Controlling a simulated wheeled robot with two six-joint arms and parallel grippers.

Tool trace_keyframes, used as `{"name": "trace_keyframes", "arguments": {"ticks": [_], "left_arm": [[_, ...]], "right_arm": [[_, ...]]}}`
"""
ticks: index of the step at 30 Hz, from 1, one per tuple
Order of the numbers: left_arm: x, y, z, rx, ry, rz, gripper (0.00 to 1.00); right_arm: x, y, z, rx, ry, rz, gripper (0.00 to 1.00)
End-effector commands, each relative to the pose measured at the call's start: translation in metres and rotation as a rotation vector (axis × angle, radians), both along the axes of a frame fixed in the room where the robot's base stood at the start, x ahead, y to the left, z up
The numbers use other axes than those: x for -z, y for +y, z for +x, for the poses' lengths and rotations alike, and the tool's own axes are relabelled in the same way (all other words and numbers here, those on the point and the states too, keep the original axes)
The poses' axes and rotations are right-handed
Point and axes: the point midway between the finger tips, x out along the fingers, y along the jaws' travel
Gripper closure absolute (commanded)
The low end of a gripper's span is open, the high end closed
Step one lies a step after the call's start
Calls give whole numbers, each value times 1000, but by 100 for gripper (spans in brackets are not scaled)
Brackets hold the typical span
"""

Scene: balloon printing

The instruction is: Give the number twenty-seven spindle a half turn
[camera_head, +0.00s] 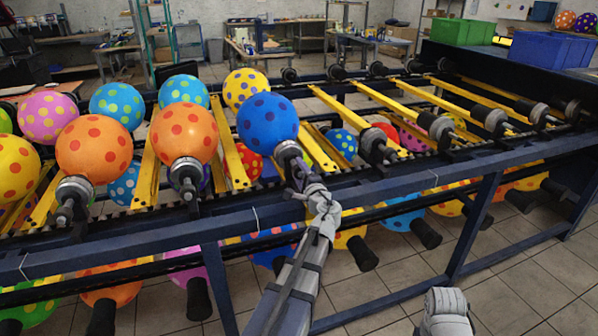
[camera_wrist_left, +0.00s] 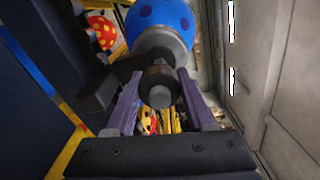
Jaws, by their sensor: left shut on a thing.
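A blue balloon with purple dots (camera_head: 268,122) sits on a spindle (camera_head: 288,150) in the front row of the rack; no number is readable on it. My left gripper (camera_head: 300,172) is at the near end of this spindle. In the left wrist view the spindle's dark stub with a grey tip (camera_wrist_left: 160,90) lies between the two purple-grey fingers of my left gripper (camera_wrist_left: 160,108), which is shut on it. The blue balloon (camera_wrist_left: 160,20) shows just beyond. My right gripper is out of view.
Spindles with orange balloons (camera_head: 184,133) stand to the left. Bare spindles (camera_head: 377,147) stand to the right. A dark blue rail (camera_head: 400,186) runs below the front row. Green (camera_head: 461,32) and blue (camera_head: 552,50) crates sit at the back right.

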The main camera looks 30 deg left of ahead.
Motion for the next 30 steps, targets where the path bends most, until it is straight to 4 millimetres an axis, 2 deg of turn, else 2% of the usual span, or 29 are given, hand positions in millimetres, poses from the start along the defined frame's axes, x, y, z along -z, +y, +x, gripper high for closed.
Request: {"name": "trace_keyframes", "arguments": {"ticks": [2, 3, 10, 20, 30], "left_arm": [[1, -1, 0, 1, -1, -2, 100], [1, -1, 0, 1, -1, -2, 43], [0, 0, 0, 0, -1, -2, 17], [0, -5, -5, 1, -1, -1, 16], [0, -45, -40, 2, -1, -2, 16]], "right_arm": [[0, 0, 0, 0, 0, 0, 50], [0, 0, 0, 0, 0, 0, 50], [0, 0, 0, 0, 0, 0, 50], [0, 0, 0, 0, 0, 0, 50], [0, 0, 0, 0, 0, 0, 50]]}}
